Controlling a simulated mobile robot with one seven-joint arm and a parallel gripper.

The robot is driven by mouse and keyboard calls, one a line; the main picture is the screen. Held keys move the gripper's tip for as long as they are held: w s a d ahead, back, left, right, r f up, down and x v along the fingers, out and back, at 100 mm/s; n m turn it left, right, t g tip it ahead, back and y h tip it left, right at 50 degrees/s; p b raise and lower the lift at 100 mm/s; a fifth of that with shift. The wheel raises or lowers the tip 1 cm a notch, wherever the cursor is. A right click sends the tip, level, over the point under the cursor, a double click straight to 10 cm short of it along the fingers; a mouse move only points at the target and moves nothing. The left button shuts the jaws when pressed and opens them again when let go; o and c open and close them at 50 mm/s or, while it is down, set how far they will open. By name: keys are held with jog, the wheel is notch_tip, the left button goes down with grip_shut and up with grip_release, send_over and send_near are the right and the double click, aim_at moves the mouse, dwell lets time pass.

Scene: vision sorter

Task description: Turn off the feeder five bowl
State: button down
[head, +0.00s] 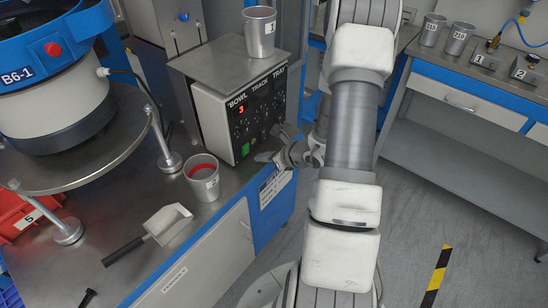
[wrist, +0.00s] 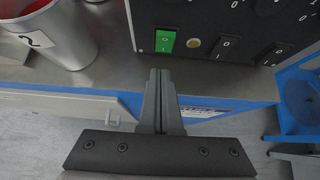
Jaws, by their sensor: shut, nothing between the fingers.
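The control box (head: 215,121) has a black front panel headed BOWL, TRACK and TRAY, with a red lit digit that looks like a 3. A green rocker switch (head: 245,149) sits low on the panel. In the head view my gripper (head: 266,157) is beside the panel's lower right.
A blue-rimmed feeder bowl (head: 50,75) marked B6-1 stands at left. A cup with red inside (head: 203,183) stands close to the box; another cup (head: 260,35) is on top. A scoop (head: 165,223) lies on the bench. Open floor is at right.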

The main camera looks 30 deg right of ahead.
aim_at(245, 146)
jog(key=shift+w+a+r, duration=0.1)
jog(key=shift+w+a, duration=0.1)
jog(key=shift+w, duration=0.4)
jog(key=shift+w+a+r, duration=0.15)
jog(key=shift+w+a, duration=0.1)
jog(key=shift+w, duration=0.3)
jog(key=shift+w+a+r, duration=0.1)
jog(key=shift+w+a, duration=0.1)
jog(key=shift+w, duration=0.4)
jog(key=shift+w+a+r+b, duration=0.1)
jog(key=shift+w+b, duration=0.2)
jog(key=shift+w, duration=0.1)
jog(key=shift+r, duration=0.15)
jog(key=shift+r+p, duration=0.55)
jog(key=shift+r, duration=0.15)
jog(key=shift+s, duration=0.1)
